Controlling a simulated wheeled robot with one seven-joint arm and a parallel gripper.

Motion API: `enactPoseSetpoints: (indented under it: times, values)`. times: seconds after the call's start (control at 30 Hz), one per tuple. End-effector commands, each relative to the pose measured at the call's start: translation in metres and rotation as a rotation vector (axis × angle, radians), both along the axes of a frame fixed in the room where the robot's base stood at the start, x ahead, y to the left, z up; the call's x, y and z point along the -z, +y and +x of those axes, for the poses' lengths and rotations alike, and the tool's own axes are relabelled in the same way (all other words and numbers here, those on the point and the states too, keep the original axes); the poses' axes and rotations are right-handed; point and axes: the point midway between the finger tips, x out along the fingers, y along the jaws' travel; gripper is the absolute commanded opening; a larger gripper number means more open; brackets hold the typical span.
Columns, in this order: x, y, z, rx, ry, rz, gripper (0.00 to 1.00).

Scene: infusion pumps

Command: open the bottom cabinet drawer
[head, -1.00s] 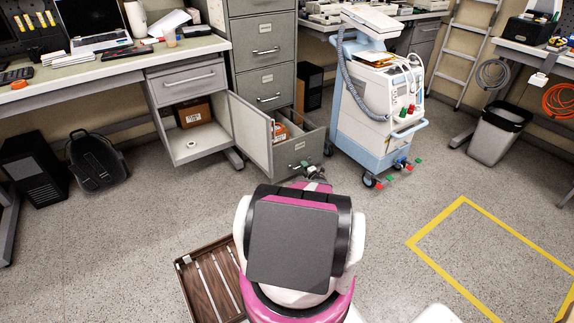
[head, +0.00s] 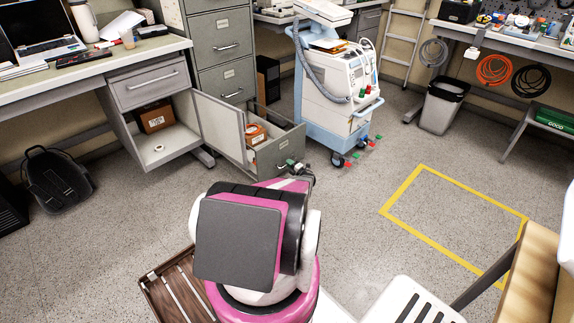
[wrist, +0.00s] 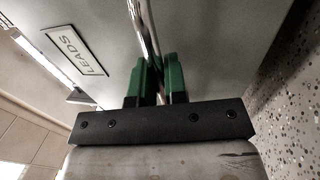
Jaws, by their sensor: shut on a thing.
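The grey filing cabinet (head: 226,85) stands beside the desk. Its bottom drawer (head: 270,150) is pulled partly out, and a box with an orange-topped item (head: 256,133) shows inside. My gripper (head: 298,168) is at the front of this drawer, partly hidden by my arm. In the wrist view, the green fingers of my gripper (wrist: 160,82) are closed on the thin metal drawer handle (wrist: 147,35). The drawer front (wrist: 205,35) with its "LEADS" label (wrist: 77,50) fills much of that view.
An open desk cabinet door (head: 219,127) stands close against the drawer's left side. A white and blue medical cart (head: 335,95) stands to the right. A slatted brown wooden piece (head: 175,285) lies near my base. Floor inside the yellow outline (head: 455,225) is clear.

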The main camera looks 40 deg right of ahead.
Motion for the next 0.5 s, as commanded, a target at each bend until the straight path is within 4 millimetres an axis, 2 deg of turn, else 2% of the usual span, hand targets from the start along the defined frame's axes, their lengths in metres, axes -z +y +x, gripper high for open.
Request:
enactPoseSetpoints:
  times: [0.17, 0.2, 0.27, 0.5]
  values:
    - [0.0011, 0.0004, -0.0005, -0.001, 0.002, 0.0, 0.0]
    - [0.0011, 0.0003, -0.0005, -0.001, 0.002, 0.0, 0.19]
    - [0.0011, 0.0003, -0.0004, -0.001, 0.002, 0.0, 0.37]
    - [0.0004, 0.0001, -0.0001, 0.0, 0.001, 0.0, 0.37]
